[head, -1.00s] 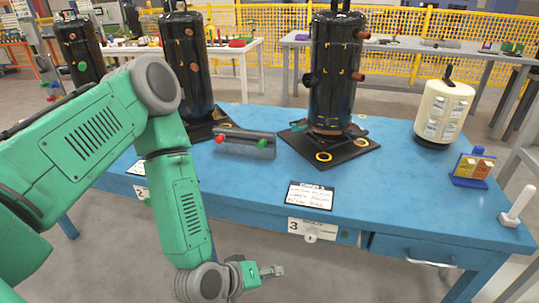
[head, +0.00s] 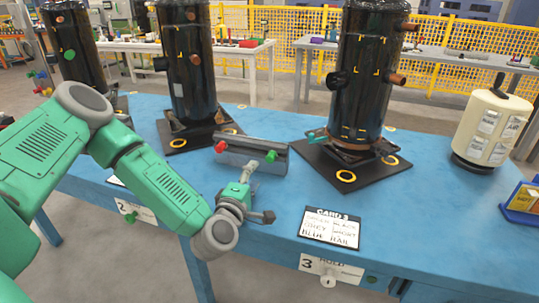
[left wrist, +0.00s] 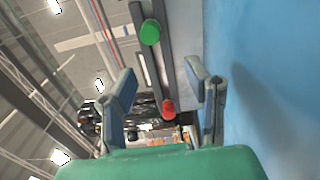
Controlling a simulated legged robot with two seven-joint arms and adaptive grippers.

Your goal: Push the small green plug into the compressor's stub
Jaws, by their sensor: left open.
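The small green plug (head: 271,156) sits on a dark grey rack (head: 240,150) on the blue table, beside a red plug (head: 221,146). In the left wrist view the green plug (left wrist: 150,32) and the red plug (left wrist: 169,108) lie beyond my fingers. My left gripper (head: 262,190) is open and empty, just in front of the rack; its spread fingers (left wrist: 160,75) also show in the left wrist view. The black compressor (head: 365,75) stands upright right of the rack, with copper-coloured stubs (head: 397,79) on its right side. My right gripper is not in view.
A card (head: 331,228) lies near the table's front edge. A cream canister (head: 492,128) and a yellow-and-blue box (head: 522,202) stand to the right. Another black compressor (head: 187,70) stands behind the rack. The blue table (head: 420,210) has clear room between compressor and card.

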